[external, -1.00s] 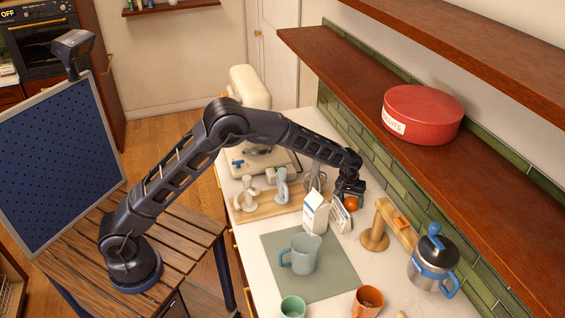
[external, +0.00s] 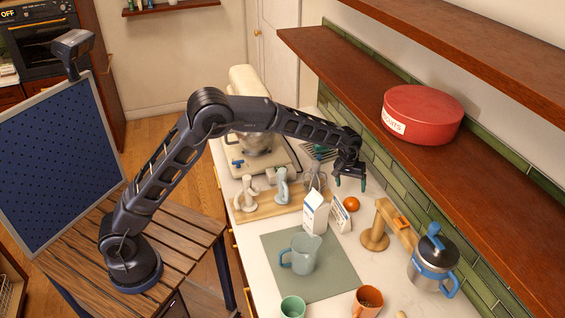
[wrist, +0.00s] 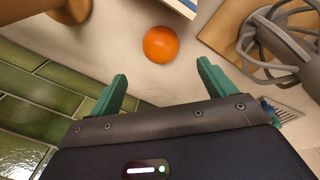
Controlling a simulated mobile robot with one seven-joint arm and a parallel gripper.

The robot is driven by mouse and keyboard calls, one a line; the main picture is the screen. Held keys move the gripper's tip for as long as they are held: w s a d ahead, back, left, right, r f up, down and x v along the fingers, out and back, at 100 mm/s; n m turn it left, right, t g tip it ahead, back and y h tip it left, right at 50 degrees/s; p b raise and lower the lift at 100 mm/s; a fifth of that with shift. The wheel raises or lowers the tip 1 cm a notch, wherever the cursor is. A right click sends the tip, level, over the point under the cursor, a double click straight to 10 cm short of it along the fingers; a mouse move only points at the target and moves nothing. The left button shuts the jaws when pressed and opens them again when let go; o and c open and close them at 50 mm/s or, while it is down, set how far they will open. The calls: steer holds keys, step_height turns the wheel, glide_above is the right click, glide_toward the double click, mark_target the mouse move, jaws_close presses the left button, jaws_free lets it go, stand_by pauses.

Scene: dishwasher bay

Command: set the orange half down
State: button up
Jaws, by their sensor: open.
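The orange half (external: 351,204) rests on the white counter, behind the small white card and right of the milk carton. In the wrist view it is a round orange shape (wrist: 161,44) on the bare counter, beyond my fingertips and apart from them. My gripper (external: 350,182) is above and behind it in the external view, open and empty. Its two green fingers (wrist: 161,78) are spread wide in the wrist view. Which side of the orange half is cut cannot be told.
A white carton (external: 315,212) and a small card (external: 340,214) stand close to the orange half. A wooden stand (external: 375,238) is to its right. A board with whisk and beater attachments (external: 262,207) lies left. Green wall tiles (external: 375,165) and a shelf (external: 480,190) border the right.

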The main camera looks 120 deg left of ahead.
steer(key=shift+s+d+r, duration=0.1)
steer(key=shift+s+r, duration=0.05)
steer(key=shift+r, duration=0.85)
steer(key=shift+s+d+r, duration=0.1)
steer(key=shift+r, duration=0.85)
steer(key=s+d+r+m+t, duration=0.1)
steer(key=s+d+r+m, duration=0.15)
steer(key=d+r, duration=0.65)
steer(key=s+d+r+m, duration=0.2)
steer(key=d+r+m, duration=0.1)
steer(key=d, duration=1.2)
steer(key=s+d+r+m+t, duration=0.15)
steer(key=d+r, duration=0.45)
steer(key=d, duration=0.6)
steer(key=s+d+r+m, duration=0.2)
steer(key=s+d+m, duration=0.4)
steer(key=s+d, duration=0.85)
steer(key=s+d+f+m, duration=0.2)
steer(key=s+d, duration=0.3)
steer(key=s, duration=0.2)
steer(key=s+d+f+m+h, duration=0.1)
steer(key=s+d+f+m, duration=0.1)
steer(key=s+d, duration=0.3)
steer(key=shift+s+f+m, duration=0.3)
steer(key=shift+s+f, duration=0.55)
steer(key=shift+s, duration=0.4)
